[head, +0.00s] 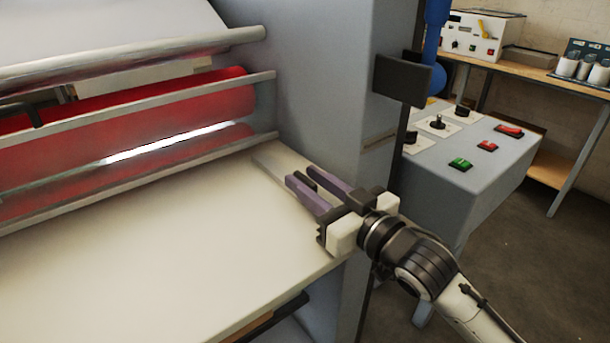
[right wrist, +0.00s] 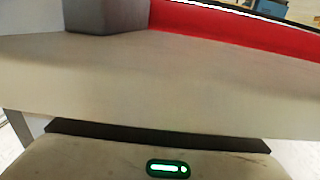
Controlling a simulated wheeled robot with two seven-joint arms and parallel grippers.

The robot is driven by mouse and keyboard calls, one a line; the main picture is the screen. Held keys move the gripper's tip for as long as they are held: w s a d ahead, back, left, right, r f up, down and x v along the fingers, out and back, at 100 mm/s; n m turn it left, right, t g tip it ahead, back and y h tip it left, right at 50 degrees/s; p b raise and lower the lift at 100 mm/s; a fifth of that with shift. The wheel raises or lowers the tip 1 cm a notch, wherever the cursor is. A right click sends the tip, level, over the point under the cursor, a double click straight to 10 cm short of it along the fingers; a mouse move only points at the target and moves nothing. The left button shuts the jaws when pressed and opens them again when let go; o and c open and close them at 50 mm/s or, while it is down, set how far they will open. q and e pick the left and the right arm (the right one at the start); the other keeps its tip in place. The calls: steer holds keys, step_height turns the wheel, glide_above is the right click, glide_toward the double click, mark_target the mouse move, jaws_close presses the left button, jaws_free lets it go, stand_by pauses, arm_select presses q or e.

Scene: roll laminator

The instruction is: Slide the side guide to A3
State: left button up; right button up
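The laminator's pale feed table (head: 150,260) fills the lower left of the head view, and its surface also shows in the right wrist view (right wrist: 180,90). A thin pale strip (head: 277,163) lies at the table's right side near the rollers; it looks like the side guide, partly hidden by my gripper. My right gripper (head: 300,178) is over the table's right edge, its two purple fingers apart. A small dark piece shows between the fingers; I cannot tell whether it is the guide's handle or whether they touch it. No A3 mark is readable. My left gripper is out of view.
The red roller (head: 180,110) and metal bars (head: 130,110) lie behind the table. The grey machine housing (head: 310,80) rises at its right. A control console (head: 480,160) with buttons stands farther right. The table's middle is clear.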

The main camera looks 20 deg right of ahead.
steer(key=shift+w+a, duration=0.2)
steer(key=shift+w, duration=0.35)
jaws_close()
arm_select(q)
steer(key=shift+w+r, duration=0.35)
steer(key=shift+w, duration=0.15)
arm_select(e)
steer(key=shift+w+d, duration=0.2)
steer(key=shift+d, duration=0.2)
steer(key=d, duration=0.2)
steer(key=w+d, duration=0.1)
steer(key=shift+w+d+p, duration=0.2)
steer(key=shift+d+p, duration=0.2)
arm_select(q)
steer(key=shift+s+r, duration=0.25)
arm_select(e)
steer(key=shift+r, duration=0.1)
